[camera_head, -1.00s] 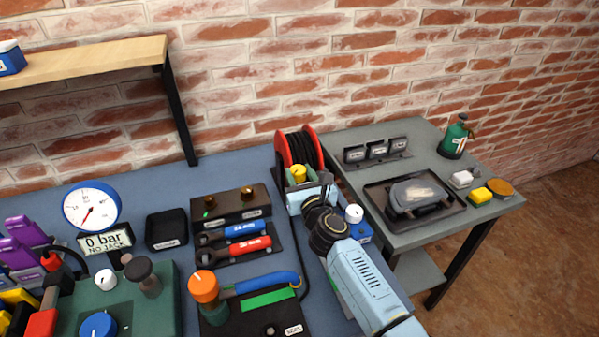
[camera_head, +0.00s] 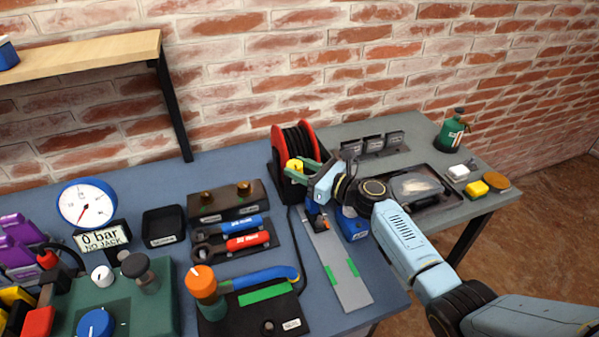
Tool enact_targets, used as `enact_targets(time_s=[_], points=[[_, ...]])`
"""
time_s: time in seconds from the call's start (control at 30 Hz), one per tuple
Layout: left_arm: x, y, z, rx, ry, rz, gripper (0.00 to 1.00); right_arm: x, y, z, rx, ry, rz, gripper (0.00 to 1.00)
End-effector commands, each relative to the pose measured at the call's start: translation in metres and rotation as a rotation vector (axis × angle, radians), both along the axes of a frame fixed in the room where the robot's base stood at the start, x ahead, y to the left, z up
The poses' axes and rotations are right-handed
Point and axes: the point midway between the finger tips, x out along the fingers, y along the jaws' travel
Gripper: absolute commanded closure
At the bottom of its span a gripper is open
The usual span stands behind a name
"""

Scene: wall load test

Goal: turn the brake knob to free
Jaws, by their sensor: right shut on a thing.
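The cable reel (camera_head: 277,136) has red flanges and a black cable wound on it, and stands at the back right of the blue bench. A yellow knob (camera_head: 293,165), seemingly the brake knob, sits on the reel's front. My right gripper (camera_head: 300,170) reaches in from the right with its green fingers shut on the yellow knob. The fingers hide part of the knob, and any free or locked marking is not readable. My left gripper is out of view.
A grey strip (camera_head: 345,277) and a blue box (camera_head: 352,226) lie just below my right wrist. An orange-topped post (camera_head: 201,281) with a blue lever stands in front. A grey side table (camera_head: 466,207) with a tray is under my forearm.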

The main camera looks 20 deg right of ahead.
Motion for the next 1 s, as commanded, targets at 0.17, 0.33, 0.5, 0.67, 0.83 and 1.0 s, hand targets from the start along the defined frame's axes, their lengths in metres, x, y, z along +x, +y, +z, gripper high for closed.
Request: enact_targets(time_s=[0.17,0.33,0.5,0.67,0.83,1.0], points=[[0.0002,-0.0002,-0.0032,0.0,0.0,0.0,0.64,0.0002,-0.0005,-0.0008,-0.001,0.001,0.026,0.86],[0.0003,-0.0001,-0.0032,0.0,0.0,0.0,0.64,0.0002,-0.0002,-0.0004,-0.001,0.001,0.031,0.86],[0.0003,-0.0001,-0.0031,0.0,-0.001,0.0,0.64,0.0002,-0.0002,-0.0002,-0.001,0.001,0.03,0.86],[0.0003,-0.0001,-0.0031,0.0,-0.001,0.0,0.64,0.0003,-0.0002,-0.0002,-0.001,0.001,0.03,0.48],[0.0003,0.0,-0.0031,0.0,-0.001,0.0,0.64,0.0003,-0.0002,-0.0001,0.0,0.0,0.03,0.41],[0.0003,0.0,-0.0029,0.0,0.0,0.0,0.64,-0.0004,-0.0007,-0.0001,0.0,0.0,0.029,0.41]])
